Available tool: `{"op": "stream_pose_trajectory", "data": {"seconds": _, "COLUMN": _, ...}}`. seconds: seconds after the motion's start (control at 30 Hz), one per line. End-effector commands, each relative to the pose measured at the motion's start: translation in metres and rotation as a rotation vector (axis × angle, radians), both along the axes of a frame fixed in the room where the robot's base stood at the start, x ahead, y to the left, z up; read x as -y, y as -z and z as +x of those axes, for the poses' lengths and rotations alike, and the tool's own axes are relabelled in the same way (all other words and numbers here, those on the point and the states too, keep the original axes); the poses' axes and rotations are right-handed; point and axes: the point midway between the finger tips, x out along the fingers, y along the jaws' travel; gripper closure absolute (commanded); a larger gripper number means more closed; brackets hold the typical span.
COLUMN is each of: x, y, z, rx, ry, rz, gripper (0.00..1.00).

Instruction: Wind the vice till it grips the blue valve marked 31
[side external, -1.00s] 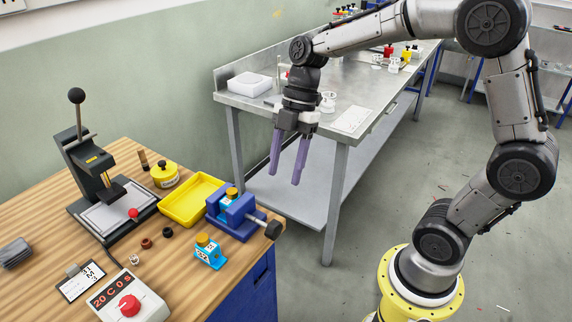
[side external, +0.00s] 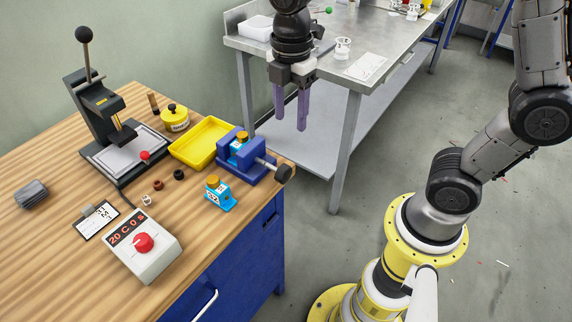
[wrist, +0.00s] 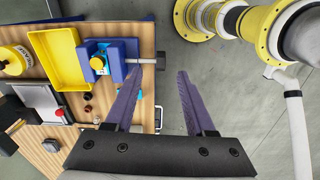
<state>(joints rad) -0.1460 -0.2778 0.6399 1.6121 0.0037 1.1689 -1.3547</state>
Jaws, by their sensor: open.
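The blue vice (side external: 262,174) sits at the bench's right edge, its spindle ending in a black knob (side external: 283,173). A blue valve with a yellow-brown cap (side external: 239,147) stands between its jaws; I cannot tell whether they touch it. The vice (wrist: 121,49), valve (wrist: 98,64) and spindle (wrist: 140,61) also show in the wrist view. A second blue valve (side external: 218,195) stands on the bench in front. Its marking, like the other's, is too small to read. My gripper (side external: 290,123) is open, empty and pointing down, above and beyond the knob in the side view.
A yellow tray (side external: 183,155) lies beside the vice. A press (side external: 98,116), a yellow pot (side external: 174,118), a control box (side external: 145,248) and small rings (side external: 179,174) are on the wooden bench. A metal table (side external: 318,62) stands behind my gripper.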

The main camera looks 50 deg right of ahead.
Motion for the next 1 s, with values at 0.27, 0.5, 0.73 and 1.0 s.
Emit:
{"op": "stream_pose_trajectory", "data": {"seconds": 0.27, "x": -0.02, "y": 0.008, "z": -0.003, "rx": 0.0, "ry": -0.073, "rz": -0.005, "gripper": 0.45}}
{"op": "stream_pose_trajectory", "data": {"seconds": 0.5, "x": -0.02, "y": 0.048, "z": -0.004, "rx": -0.003, "ry": -0.072, "rz": -0.005, "gripper": 0.45}}
{"op": "stream_pose_trajectory", "data": {"seconds": 0.73, "x": -0.02, "y": 0.093, "z": -0.004, "rx": -0.001, "ry": -0.072, "rz": -0.004, "gripper": 0.45}}
{"op": "stream_pose_trajectory", "data": {"seconds": 1.0, "x": -0.02, "y": 0.13, "z": -0.003, "rx": 0.0, "ry": -0.072, "rz": -0.004, "gripper": 0.45}}
